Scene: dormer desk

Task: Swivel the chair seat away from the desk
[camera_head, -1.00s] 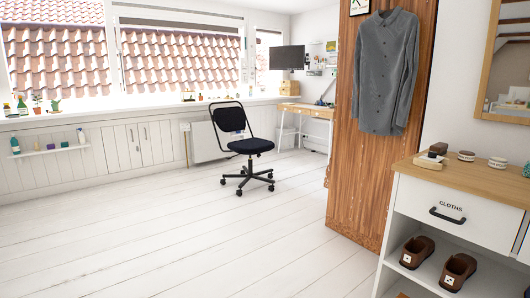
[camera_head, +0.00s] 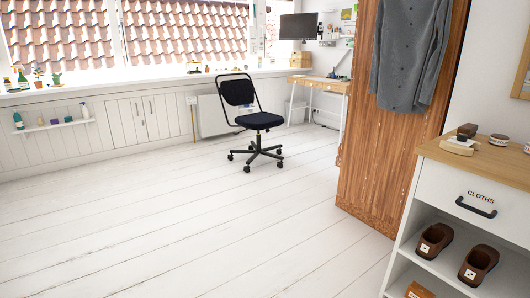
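The chair (camera_head: 258,121) is a dark swivel chair with a black frame and a wheeled base. It stands on the floor near the middle of the view, apart from the desk. Its backrest (camera_head: 238,92) is at the left of the seat, so the seat faces right, roughly toward the desk. The desk (camera_head: 320,83) has a wooden top and white legs and stands behind and to the right of the chair, partly hidden by the wooden door. Neither of my grippers is in view.
A wooden door (camera_head: 385,150) with a grey shirt (camera_head: 411,55) stands right of the chair. A white cabinet (camera_head: 480,195) with a drawer and shoes fills the right foreground. A long window ledge (camera_head: 150,81) runs along the back. The white plank floor (camera_head: 180,225) is clear before the chair.

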